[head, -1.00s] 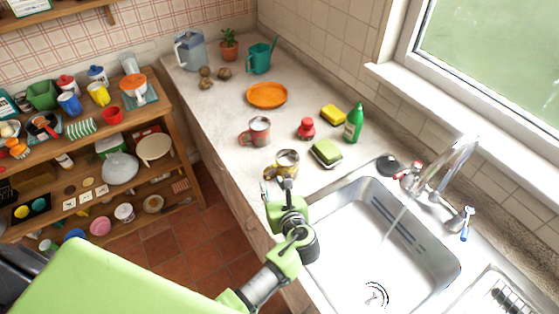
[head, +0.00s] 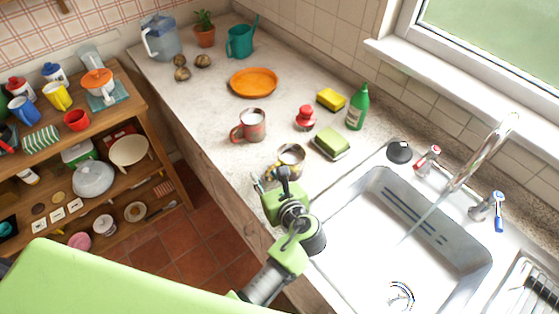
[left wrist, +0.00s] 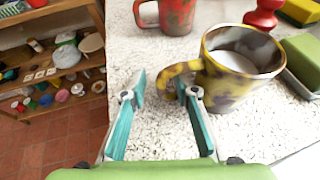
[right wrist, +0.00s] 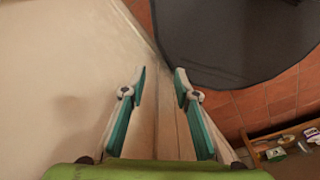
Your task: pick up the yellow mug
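A yellow mug with dark blotches (head: 291,160) stands upright on the counter near the sink, partly hidden by my left gripper (head: 282,178) in the head view. In the left wrist view the yellow mug (left wrist: 238,75) is right of centre, its handle pointing left. My left gripper (left wrist: 160,88) is open, with the handle's end in the gap between its fingertips; I cannot tell whether they touch it. My right gripper (right wrist: 160,80) is open and empty, away from the mug. Another, plain yellow mug (head: 57,97) stands on the wooden shelf at left.
A red mug (head: 251,126) stands behind the yellow mug. A sponge on a dish (head: 332,142), a red shaker (head: 305,118) and a green bottle (head: 358,108) are to the right. The sink (head: 375,260) with running water lies at front right. An orange plate (head: 254,82) is farther back.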

